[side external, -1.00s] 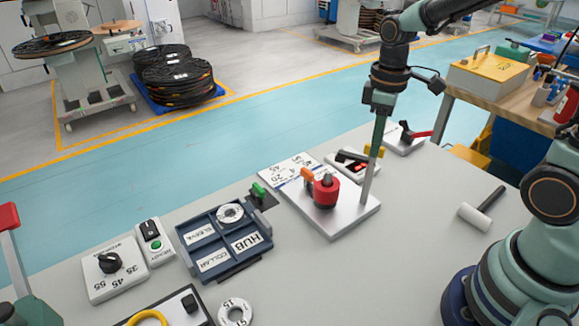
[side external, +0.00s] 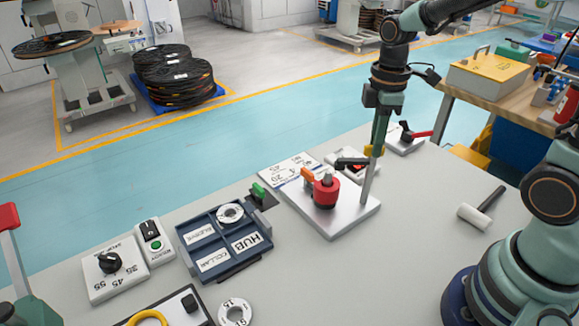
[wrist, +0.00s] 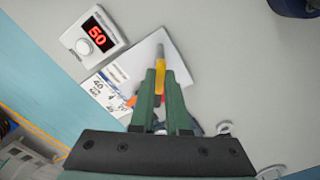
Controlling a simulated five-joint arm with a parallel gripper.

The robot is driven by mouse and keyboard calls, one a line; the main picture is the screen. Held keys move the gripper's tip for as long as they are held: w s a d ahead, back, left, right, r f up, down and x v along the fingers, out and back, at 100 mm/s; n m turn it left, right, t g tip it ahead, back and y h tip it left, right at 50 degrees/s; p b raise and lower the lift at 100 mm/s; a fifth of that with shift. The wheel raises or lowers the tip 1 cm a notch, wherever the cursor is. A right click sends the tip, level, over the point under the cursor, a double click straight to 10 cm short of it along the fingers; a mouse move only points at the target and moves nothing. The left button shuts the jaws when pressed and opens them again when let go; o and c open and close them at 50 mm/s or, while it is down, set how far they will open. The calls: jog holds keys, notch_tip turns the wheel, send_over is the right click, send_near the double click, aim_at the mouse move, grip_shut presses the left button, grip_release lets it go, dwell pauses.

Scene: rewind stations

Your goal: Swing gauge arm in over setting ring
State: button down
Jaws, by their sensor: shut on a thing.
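The red setting ring (side external: 326,192) sits around a grey centre stub on a silver base plate (side external: 340,222). A thin upright post (side external: 367,185) stands at the plate's right side. The dark gauge arm (side external: 350,162) reaches left from the post top, behind and above the ring in the side view. I cannot tell whether its tip is over the ring. My gripper (side external: 376,147) is shut on the yellow grip (side external: 374,152) by the post top. In the wrist view, the yellow grip (wrist: 160,78) shows between the green fingers, which hide most of the ring.
An orange piece (side external: 307,174) stands beside the ring. A white display box (wrist: 93,38) reads 50. A blue tray (side external: 225,240) with labelled slots lies to the left, and a mallet (side external: 482,210) to the right. The bench between plate and mallet is clear.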

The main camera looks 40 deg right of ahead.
jog(key=shift+w+r, duration=0.1)
jog(key=c, duration=0.9)
grip_release()
notch_tip(320, 180, up, 12)
jog(key=s+a+f+m+t, duration=0.2)
jog(key=s+m+t, duration=0.3)
jog(key=m, duration=0.5)
jog(key=shift+f+m+t, duration=0.3)
jog(key=shift+f, duration=0.4)
